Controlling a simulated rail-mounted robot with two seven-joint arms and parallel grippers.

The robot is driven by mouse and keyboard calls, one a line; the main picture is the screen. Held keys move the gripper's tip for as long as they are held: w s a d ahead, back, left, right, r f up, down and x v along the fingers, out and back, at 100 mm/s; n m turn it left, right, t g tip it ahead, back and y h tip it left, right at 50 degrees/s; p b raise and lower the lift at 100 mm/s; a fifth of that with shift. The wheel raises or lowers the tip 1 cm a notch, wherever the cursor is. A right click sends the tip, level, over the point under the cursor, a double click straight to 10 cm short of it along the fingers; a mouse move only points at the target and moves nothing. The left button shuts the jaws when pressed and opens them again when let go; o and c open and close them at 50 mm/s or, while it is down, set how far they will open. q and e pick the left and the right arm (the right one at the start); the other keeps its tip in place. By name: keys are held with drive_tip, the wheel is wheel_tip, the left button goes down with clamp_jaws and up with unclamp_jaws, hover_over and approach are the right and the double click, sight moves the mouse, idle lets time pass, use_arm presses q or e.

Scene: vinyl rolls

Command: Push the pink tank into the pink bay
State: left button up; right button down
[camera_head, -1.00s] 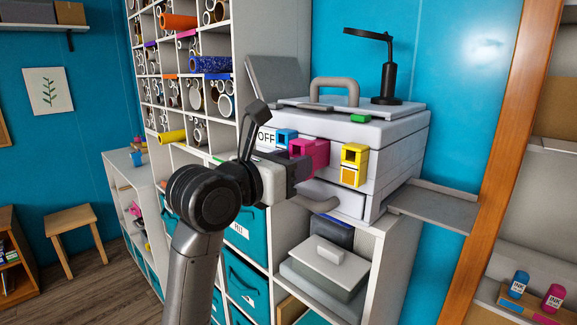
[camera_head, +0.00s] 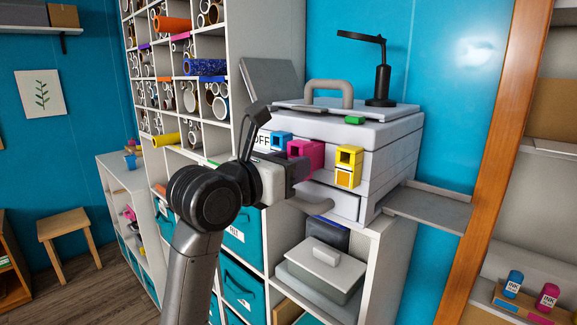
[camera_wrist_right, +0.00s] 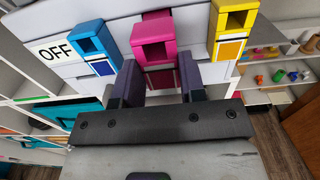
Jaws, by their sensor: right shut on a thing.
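The pink tank (camera_head: 308,155) is a block with a square opening at the front of the white printer (camera_head: 390,135), between a blue tank (camera_head: 281,141) and a yellow tank (camera_head: 347,160). It also shows in the right wrist view (camera_wrist_right: 154,35). My right gripper (camera_wrist_right: 159,77) is shut on the pink tank, with one dark finger on each side of its lower part. A dark pink panel shows between the fingers. The pink bay behind the tank is hidden, so I cannot tell how deep the tank sits. My left gripper is not in view.
A lamp (camera_head: 382,75) stands on the printer, and a grey handle (camera_head: 328,93) rises from its top. A grey side shelf (camera_head: 432,208) juts out at the right. Below are teal bins (camera_head: 243,233) and a lidded box (camera_head: 322,265). Ink bottles (camera_head: 547,297) stand at lower right.

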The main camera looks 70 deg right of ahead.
drive_tip(key=shift+x, duration=0.8)
drive_tip(key=shift+d, duration=0.2)
idle(0.4)
drive_tip(key=shift+s+d, duration=0.15)
drive_tip(key=shift+d, duration=0.1)
drive_tip(key=shift+s+d+b, duration=0.1)
drive_tip(key=shift+d+b, duration=0.2)
drive_tip(key=shift+b, duration=0.05)
drive_tip(key=shift+d, duration=0.15)
idle(0.8)
drive_tip(key=shift+b, duration=0.45)
idle(0.4)
drive_tip(key=c, duration=0.6)
unclamp_jaws()
